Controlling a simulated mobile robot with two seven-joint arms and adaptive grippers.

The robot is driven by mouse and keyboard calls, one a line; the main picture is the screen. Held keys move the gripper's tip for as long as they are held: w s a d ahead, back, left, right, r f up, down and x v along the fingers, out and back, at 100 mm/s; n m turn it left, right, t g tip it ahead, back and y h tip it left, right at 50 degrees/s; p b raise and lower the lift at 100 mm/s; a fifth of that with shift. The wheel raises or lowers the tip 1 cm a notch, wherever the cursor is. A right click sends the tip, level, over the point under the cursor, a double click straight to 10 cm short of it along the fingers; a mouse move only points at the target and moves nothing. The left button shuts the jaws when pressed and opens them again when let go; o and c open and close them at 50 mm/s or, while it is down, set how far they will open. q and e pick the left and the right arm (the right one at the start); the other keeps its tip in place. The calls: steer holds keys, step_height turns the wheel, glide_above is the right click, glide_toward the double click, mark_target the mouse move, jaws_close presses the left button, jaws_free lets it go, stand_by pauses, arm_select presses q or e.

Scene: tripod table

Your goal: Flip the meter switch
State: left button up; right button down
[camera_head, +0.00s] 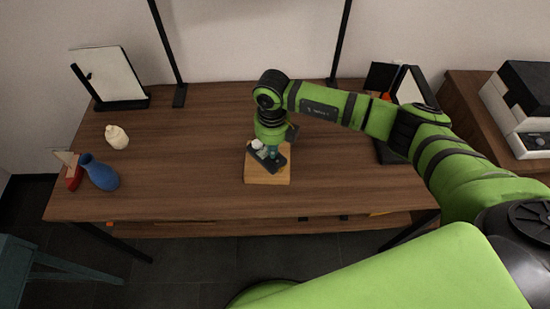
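A small meter (260,149) with a whitish top stands on a light wooden block (267,179) near the middle of the table. My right gripper (270,158) reaches down from above onto the block, right at the meter. The dark gripper parts and my green wrist cover much of the meter, and its switch cannot be made out. Whether the fingers are open, shut or touching the meter cannot be told. My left gripper is not in view.
The brown table (190,175) is clear around the block. At its left stand a blue vase (101,174), a white figurine (116,137), a red-based ornament (73,176) and a framed panel (108,75). A printer-like box (520,105) sits on a cabinet at right.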

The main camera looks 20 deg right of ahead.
steer(key=shift+s+f+b, duration=0.1)
steer(key=shift+f+b, duration=0.5)
steer(key=shift+f, duration=0.15)
steer(key=shift+r, duration=0.1)
steer(key=shift+r+p, duration=0.75)
steer(key=shift+r, duration=0.1)
steer(key=shift+r+p, duration=1.7)
steer(key=shift+r, duration=0.95)
